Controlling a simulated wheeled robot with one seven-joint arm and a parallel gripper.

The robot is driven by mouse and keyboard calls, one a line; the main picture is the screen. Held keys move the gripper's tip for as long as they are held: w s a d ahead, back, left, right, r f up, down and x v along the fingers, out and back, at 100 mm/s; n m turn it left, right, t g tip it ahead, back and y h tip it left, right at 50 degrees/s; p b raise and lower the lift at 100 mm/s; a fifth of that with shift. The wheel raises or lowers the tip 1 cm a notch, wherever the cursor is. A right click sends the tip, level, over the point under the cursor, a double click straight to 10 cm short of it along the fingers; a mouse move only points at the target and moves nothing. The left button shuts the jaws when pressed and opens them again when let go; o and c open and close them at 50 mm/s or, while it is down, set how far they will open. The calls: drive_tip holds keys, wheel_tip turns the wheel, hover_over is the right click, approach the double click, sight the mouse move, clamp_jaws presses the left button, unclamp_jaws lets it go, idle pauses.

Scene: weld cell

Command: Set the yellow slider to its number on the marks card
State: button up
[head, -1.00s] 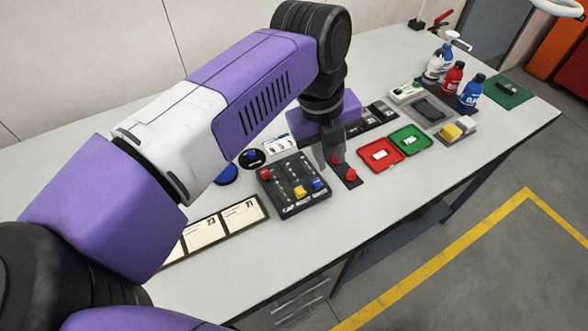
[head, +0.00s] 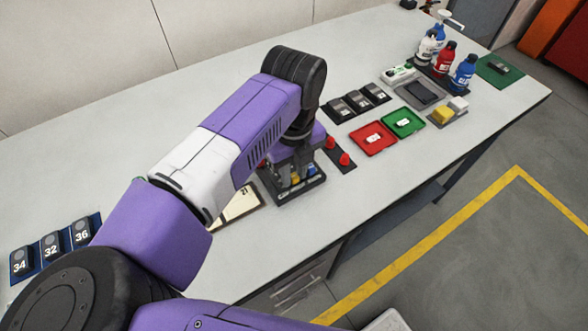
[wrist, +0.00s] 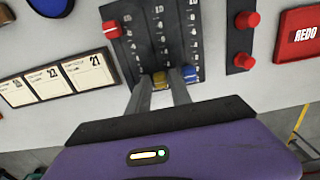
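The slider panel (wrist: 150,42) is dark, with columns of white numbers. Its yellow slider (wrist: 160,79) is at the near end of the middle track, with the blue slider (wrist: 189,74) just right of it. The red slider (wrist: 110,29) is farther up the left track. My gripper (wrist: 161,77) points down at the panel, its fingers apart on either side of the yellow slider; contact cannot be made out. In the head view my arm partly hides the panel (head: 300,192). Framed cards (wrist: 57,80) lie left of the panel; their small writing is unreadable, and I cannot tell which is the marks card.
Two red buttons (wrist: 243,62) on a dark strip stand close right of the panel. Beyond are a red tray (head: 373,151) and a green tray (head: 419,130). Numbered dark blocks (head: 52,246) lie at the left. The front table edge is near the panel.

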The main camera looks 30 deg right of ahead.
drive_tip(key=shift+c, duration=0.3)
clamp_jaws()
drive_tip(key=shift+w, duration=0.1)
idle(1.1)
